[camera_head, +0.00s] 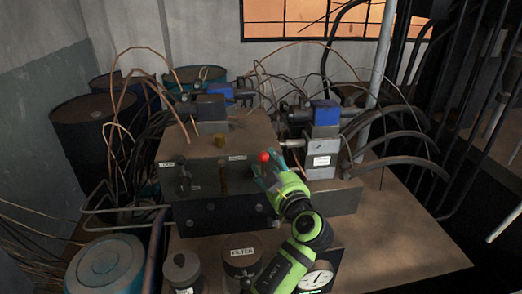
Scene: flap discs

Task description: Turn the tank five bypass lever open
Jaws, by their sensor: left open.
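A brown valve block (222,142) stands on the bench in the middle of the head view. A red ball knob (264,156) shows at its right front corner, and I take it for the end of the bypass lever. The lever's shaft is hidden, so its angle cannot be told. A small white label (238,157) sits left of the knob, too small to read surely. My left gripper (262,176) is open, its teal fingers just below the red knob at the block's front face. Whether they touch the lever cannot be told. My right gripper is not in view.
A black knob (183,184) sits on the block's left front. A blue-topped valve (325,113) stands right of the block, with hoses around it. A pressure gauge (316,277) and a dark round cap (242,255) are at the front. The bench (405,235) is clear at the right.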

